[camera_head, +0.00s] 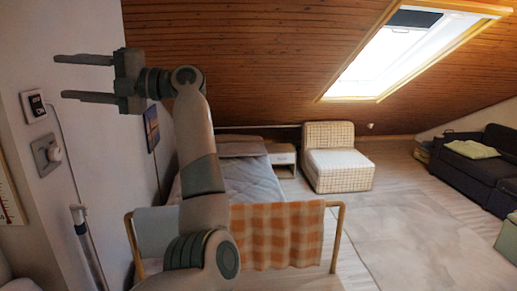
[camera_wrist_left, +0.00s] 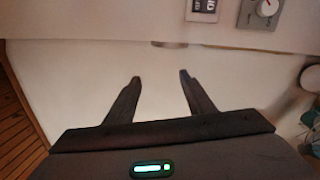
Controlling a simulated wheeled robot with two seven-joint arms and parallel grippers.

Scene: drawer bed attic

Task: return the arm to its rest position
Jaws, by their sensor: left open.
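My left arm rises in the middle left of the head view, bent at the elbow, with its forearm raised high. My left gripper (camera_head: 86,78) points left toward the white wall, with its two fingers apart and nothing between them. In the left wrist view the gripper (camera_wrist_left: 160,80) also shows open and empty, in front of a plain pale surface. My right gripper is not in either view.
A white wall (camera_head: 88,140) with a switch box (camera_head: 34,106) and a dial (camera_head: 46,153) stands close on the left. Open floor (camera_head: 400,235) is at right, before a dark sofa (camera_head: 483,165).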

